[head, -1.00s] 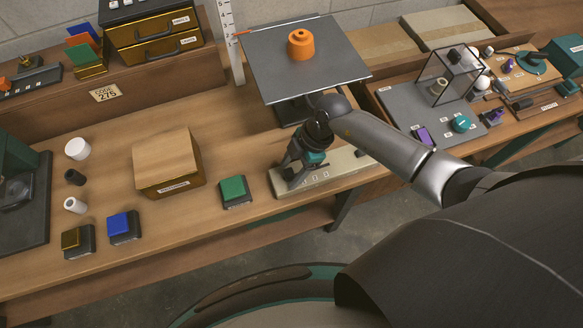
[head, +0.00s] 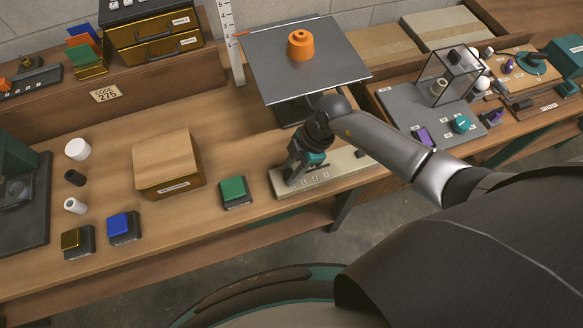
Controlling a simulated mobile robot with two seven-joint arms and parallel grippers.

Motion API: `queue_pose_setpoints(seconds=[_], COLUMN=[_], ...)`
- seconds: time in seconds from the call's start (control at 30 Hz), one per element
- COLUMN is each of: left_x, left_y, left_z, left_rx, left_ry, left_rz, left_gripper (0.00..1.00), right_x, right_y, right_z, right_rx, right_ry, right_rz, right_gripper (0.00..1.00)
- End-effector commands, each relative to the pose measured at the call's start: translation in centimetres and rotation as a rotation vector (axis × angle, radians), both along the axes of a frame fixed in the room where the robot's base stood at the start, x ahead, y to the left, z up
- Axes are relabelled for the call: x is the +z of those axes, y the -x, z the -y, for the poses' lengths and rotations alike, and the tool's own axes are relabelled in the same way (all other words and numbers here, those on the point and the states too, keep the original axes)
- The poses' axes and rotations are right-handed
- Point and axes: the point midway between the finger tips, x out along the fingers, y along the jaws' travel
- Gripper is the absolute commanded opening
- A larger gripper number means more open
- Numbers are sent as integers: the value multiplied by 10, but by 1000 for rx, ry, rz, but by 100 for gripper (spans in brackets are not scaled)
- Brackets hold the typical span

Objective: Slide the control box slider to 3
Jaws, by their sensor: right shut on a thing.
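The control box (head: 340,166) is a long, low beige box near the front edge of the bench, with small number marks along its front. My right gripper (head: 291,177) reaches down onto its left part. The gripper is shut on the slider, which the fingers hide. The exact slider position cannot be read. My left gripper is not in view.
A grey platform (head: 270,62) with an orange knob-like part (head: 301,45) stands behind my right gripper. A green button block (head: 234,190) and a wooden-topped box (head: 168,162) are to the left. A grey tray (head: 400,110) is at the right.

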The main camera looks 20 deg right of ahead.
Motion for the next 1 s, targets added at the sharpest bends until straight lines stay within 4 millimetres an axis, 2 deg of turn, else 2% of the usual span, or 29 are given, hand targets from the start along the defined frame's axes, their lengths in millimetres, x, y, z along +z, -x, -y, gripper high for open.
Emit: queue_pose_setpoints(seconds=[0.8,0.87,1.0], left_x=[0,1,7], left_y=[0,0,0], left_z=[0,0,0], left_rx=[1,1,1], left_ry=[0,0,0], left_rz=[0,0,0], left_gripper=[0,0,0], right_x=[0,0,1], right_y=[0,0,-1], right_z=[1,6,36], right_rx=[0,-1,-3], right_ry=[1,2,7], right_rz=[0,0,-4], right_gripper=[0,0,0])
